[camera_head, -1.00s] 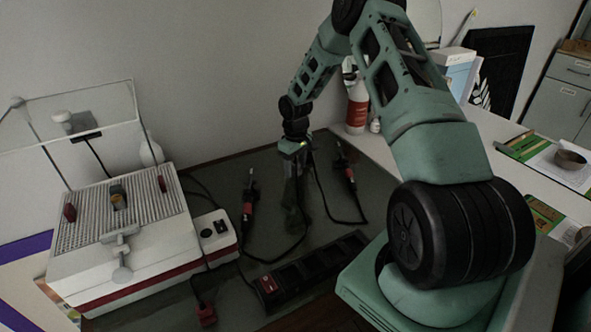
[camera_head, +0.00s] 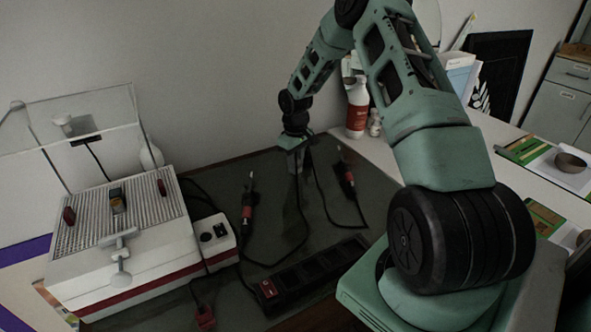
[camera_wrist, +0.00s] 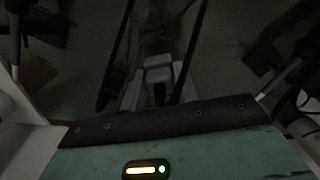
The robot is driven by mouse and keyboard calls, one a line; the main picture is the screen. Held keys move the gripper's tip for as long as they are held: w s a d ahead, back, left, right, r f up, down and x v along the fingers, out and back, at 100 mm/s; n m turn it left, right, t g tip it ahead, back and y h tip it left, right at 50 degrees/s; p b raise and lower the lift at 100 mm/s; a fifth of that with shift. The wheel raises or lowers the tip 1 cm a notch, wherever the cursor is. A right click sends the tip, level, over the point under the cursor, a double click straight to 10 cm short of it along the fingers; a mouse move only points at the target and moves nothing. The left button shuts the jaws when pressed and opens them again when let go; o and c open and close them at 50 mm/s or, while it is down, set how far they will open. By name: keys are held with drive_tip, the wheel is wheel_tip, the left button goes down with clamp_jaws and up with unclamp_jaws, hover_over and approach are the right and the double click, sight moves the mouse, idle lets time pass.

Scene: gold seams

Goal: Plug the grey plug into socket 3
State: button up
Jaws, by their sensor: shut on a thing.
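My gripper (camera_head: 295,168) hangs pointing down over the dark mat, behind the power strip in the head view. A pale grey thing (camera_wrist: 158,76) sits between the fingers in the wrist view; it appears to be the grey plug, and my gripper is shut on it. Its prongs cannot be made out. The black power strip (camera_head: 315,268) lies at the front of the mat, with a red switch at its left end and a row of dark sockets. The socket numbers are too small to read, so I cannot tell which is socket 3.
Two red-and-black tools with cables, a left one (camera_head: 248,203) and a right one (camera_head: 346,174), flank my gripper. A red plug (camera_head: 205,318) lies at the front. A white machine (camera_head: 150,240) and small control box (camera_head: 213,236) stand left. A bottle (camera_head: 357,108) stands behind right.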

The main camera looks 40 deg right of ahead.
sight(296, 160)
wheel_tip(296, 160, up, 7)
drive_tip(key=shift+r, duration=0.15)
idle(0.4)
